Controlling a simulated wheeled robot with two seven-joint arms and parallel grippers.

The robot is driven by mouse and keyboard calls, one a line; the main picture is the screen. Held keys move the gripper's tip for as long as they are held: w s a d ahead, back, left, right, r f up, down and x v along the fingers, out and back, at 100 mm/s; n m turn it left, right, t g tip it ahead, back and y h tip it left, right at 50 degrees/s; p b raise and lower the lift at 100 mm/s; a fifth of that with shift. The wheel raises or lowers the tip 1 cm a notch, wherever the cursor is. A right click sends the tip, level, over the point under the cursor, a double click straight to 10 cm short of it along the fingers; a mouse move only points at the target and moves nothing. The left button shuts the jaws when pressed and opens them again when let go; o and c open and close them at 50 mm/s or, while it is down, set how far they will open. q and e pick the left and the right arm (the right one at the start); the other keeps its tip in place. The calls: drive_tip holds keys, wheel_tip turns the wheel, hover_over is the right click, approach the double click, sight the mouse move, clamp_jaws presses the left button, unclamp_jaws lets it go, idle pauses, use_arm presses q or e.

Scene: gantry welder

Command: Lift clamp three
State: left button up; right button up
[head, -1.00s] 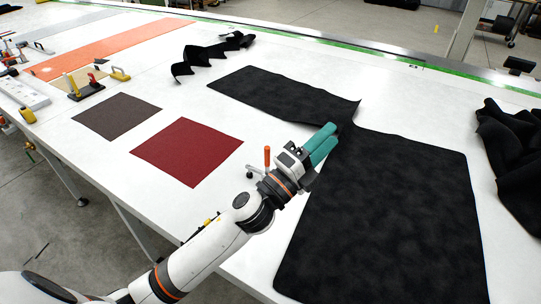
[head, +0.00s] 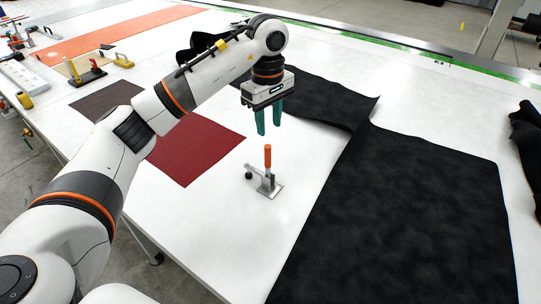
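A toggle clamp (head: 268,182) with an orange upright handle and a metal base stands on the white table, left of the black fabric's edge. A black-tipped arm points left from its base. My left gripper (head: 269,132) hangs above and behind the clamp handle in the picture, with its green fingers pointing down. A gap shows between the fingers, and nothing is between them. The fingers are apart from the handle. My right gripper is not in view.
Black fabric (head: 410,210) covers the right of the white table (head: 225,235). A red square (head: 200,152) and a dark square (head: 103,101) lie left, partly behind my arm. Red- and yellow-handled tools (head: 85,72) stand at the far left. More black fabric (head: 524,130) lies at the right edge.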

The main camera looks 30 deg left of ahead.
sight(268, 157)
use_arm(q)
drive_tip(key=shift+a+f, duration=0.2)
drive_tip(key=shift+a, duration=0.05)
wheel_tip(268, 157, down, 10)
drive_tip(key=p, duration=0.3)
drive_tip(key=shift+s+d+p, duration=0.1)
drive_tip(key=shift+p, duration=0.2)
drive_tip(key=shift+f, duration=0.65)
clamp_jaws()
